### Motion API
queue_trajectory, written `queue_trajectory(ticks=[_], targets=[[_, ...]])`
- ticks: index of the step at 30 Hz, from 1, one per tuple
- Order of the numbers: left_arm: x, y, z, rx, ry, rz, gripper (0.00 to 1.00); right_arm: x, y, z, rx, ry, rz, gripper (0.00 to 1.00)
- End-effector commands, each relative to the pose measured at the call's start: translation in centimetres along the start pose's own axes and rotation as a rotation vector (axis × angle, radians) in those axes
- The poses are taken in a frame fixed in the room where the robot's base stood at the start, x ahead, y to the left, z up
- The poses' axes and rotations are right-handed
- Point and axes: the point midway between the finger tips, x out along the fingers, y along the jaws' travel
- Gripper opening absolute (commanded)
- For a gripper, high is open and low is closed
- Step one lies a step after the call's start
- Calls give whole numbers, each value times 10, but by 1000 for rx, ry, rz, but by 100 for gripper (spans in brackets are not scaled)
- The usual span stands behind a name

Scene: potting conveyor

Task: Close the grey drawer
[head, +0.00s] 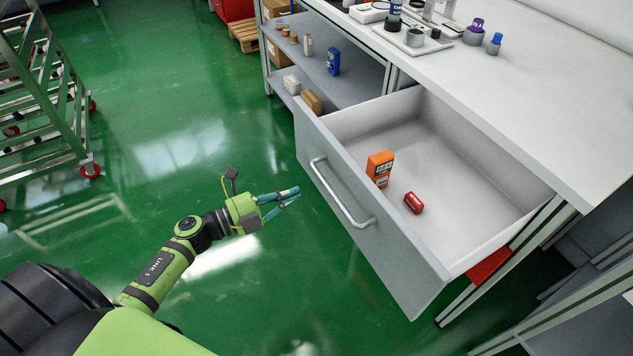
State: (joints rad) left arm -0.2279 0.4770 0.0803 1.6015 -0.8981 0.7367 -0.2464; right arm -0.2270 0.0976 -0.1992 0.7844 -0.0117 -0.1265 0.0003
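The grey drawer (375,255) is pulled far out from under the white workbench. Its front panel faces left, with a pale bar handle (338,193) across it. Inside lie an orange device (380,169) and a small red item (413,203). My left gripper (297,194) is to the left of the handle in the picture, apart from it, above the green floor. Its teal fingers converge at the tips and hold nothing; it looks shut. My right gripper is not in view.
The workbench top (520,95) carries a tray, jars and bottles at its far end. A shelf unit (320,85) with small boxes and a blue device stands beyond the drawer. A metal rack trolley (50,110) stands at left. Green floor is clear between.

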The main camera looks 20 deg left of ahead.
Motion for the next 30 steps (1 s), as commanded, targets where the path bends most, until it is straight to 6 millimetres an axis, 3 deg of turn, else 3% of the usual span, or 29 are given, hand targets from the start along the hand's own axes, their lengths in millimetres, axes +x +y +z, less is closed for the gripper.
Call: queue_trajectory(ticks=[6,12,30], targets=[[44,-1,0,-1,-1,-3,0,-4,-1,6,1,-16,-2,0],[64,0,0,-2,-1,-1,0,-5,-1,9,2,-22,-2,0],[70,0,0,-1,-1,0,0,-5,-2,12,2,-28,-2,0]])
